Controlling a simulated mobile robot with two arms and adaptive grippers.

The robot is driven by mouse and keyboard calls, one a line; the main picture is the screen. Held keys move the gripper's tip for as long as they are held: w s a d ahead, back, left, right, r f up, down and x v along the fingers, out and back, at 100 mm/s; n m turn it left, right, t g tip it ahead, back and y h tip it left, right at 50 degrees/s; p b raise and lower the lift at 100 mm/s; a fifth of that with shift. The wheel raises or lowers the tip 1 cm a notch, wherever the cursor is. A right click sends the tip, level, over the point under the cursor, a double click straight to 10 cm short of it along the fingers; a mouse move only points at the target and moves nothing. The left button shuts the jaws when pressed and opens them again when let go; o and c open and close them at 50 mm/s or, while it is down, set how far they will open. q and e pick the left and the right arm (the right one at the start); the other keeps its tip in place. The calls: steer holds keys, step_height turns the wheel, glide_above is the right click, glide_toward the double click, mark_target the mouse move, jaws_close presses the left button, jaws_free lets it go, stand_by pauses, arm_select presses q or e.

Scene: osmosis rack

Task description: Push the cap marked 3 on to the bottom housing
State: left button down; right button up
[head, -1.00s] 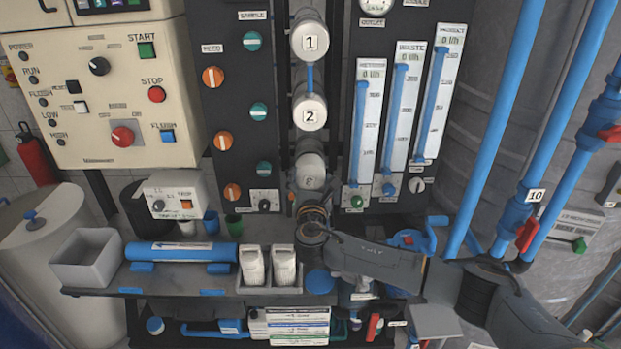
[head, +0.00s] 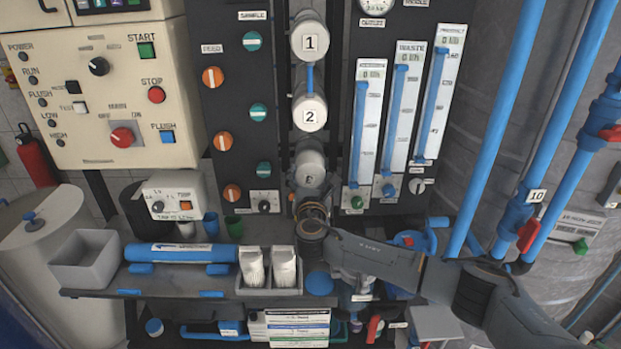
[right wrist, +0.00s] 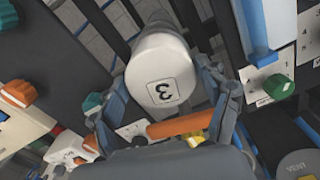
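The white cylindrical cap marked 3 (right wrist: 163,72) fills the middle of the right wrist view, its label upside down there. In the head view this cap (head: 310,160) sits lowest in the column, below the caps marked 1 (head: 310,42) and 2 (head: 310,114). My right gripper (right wrist: 166,80) has one finger on each side of the cap and appears shut on it. In the head view my right gripper (head: 309,190) is at the cap's lower part. The bottom housing is mostly hidden behind the cap, so I cannot tell how far the cap is seated. My left gripper is not in view.
Flow meters (head: 367,120) stand right of the column, with a green knob (right wrist: 276,86) close to my right finger. Orange and green valve knobs (head: 232,193) are on the left. Below are a shelf with a blue cylinder (head: 181,253) and a grey bin (head: 85,260).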

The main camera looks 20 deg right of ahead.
steer(key=o, duration=0.3)
